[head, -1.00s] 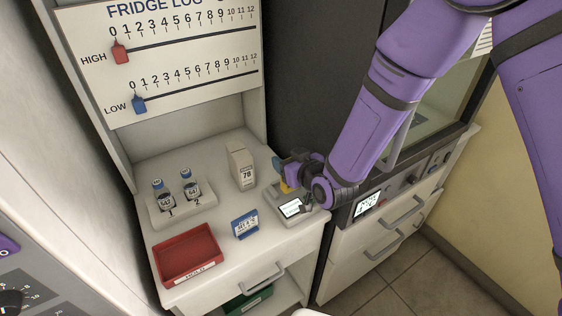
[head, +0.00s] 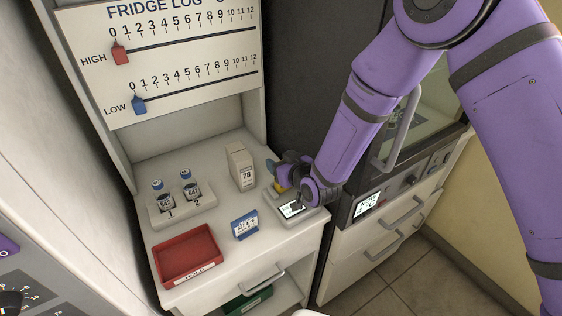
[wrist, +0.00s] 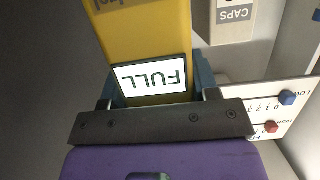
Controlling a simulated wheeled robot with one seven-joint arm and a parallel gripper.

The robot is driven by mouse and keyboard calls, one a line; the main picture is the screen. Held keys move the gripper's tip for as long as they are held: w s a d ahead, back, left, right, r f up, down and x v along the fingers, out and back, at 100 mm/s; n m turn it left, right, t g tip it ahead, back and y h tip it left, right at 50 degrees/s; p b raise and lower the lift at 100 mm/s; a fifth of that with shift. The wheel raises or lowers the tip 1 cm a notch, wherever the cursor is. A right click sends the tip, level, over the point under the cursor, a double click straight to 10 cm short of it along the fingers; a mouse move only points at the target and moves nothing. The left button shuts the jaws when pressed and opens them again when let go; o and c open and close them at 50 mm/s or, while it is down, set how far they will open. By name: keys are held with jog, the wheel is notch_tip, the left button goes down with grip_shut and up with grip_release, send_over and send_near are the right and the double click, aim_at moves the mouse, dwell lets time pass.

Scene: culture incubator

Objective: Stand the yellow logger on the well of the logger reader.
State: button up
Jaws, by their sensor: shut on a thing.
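The yellow logger (wrist: 155,40) fills the middle of the wrist view, with a small screen reading "FULL". My gripper (wrist: 155,88) is shut on it, one finger on each side. In the head view my gripper (head: 283,175) is over the logger reader (head: 300,214), at the right end of the counter. Only a small yellow patch of the logger (head: 279,187) shows there, at the reader's back part. The reader's lit screen is partly covered by my wrist. The well is hidden, so I cannot tell whether the logger touches it.
A box marked 78 (head: 241,166) stands close behind and left of the reader. The incubator's dark side (head: 305,90) rises on the right.

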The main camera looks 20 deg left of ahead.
jog(key=shift+f, duration=0.1)
jog(key=o, duration=0.9)
jog(key=shift+o, duration=0.2)
jog(key=shift+r, duration=0.2)
jog(key=v, duration=1.2)
jog(key=shift+d, duration=0.1)
